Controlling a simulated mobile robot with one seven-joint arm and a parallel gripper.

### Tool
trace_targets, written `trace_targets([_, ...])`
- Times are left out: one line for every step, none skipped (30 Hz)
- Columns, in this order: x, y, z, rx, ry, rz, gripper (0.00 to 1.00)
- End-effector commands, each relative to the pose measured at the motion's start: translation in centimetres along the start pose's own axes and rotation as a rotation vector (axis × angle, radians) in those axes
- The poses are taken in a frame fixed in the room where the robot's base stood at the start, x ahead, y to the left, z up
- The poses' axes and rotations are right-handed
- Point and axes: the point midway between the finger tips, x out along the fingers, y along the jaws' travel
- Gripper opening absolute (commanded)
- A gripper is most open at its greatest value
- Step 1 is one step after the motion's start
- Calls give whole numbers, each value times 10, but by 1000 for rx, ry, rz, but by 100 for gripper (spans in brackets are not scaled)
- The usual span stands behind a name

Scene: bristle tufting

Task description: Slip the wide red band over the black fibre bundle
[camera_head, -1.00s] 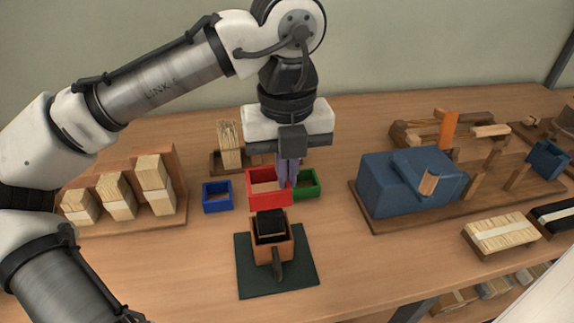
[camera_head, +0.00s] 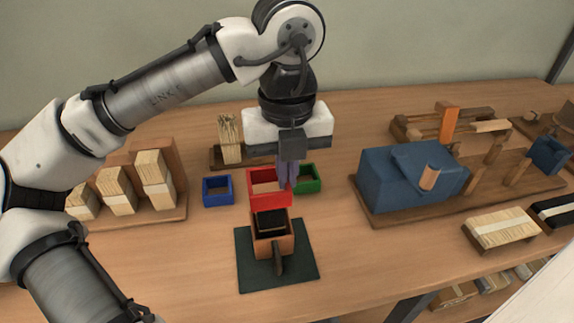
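The wide red band (camera_head: 269,201) is an open rectangular frame hanging from my gripper (camera_head: 289,186). The fingers are shut on its right side. The black fibre bundle (camera_head: 271,221) stands in an orange-brown holder (camera_head: 266,248) with a dark lever at its front, on a dark green mat (camera_head: 297,277). The band appears just above and behind the bundle in the head view, and its front wall hides the bundle's far top edge. I cannot tell whether they touch. The band does not appear to be around the bundle.
A blue frame (camera_head: 205,192) lies to the left and a green frame (camera_head: 315,184) lies close on the right. A block of pale bristles (camera_head: 229,138) stands behind. A blue machine (camera_head: 392,187) on a board takes the right side. The table around the mat is clear.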

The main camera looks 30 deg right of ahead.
Motion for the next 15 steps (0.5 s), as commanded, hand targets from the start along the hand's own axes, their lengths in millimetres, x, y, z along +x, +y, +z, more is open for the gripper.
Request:
trace_targets([3, 0, 0, 1, 1, -1, 0])
trace_targets([4, 0, 0, 1, 1, -1, 0])
trace_targets([6, 0, 0, 1, 1, -1, 0])
trace_targets([7, 0, 0, 1, 1, -1, 0])
trace_targets([8, 0, 0, 0, 0, 0, 0])
trace_targets([10, 0, 0, 0, 0, 0, 0])
trace_targets([11, 0, 0, 0, 0, 0, 0])
trace_targets([12, 0, 0, 0, 0, 1, 0])
trace_targets([14, 0, 0, 0, 0, 1, 0])
trace_targets([15, 0, 0, 1, 1, 1, 0])
trace_targets([16, 0, 0, 1, 1, 1, 0])
trace_targets([18, 0, 0, 1, 1, 1, 0])
trace_targets([19, 0, 0, 1, 1, 0, 0])
trace_targets([20, 0, 0, 1, 1, 0, 0])
trace_targets([22, 0, 0, 1, 1, 1, 0])
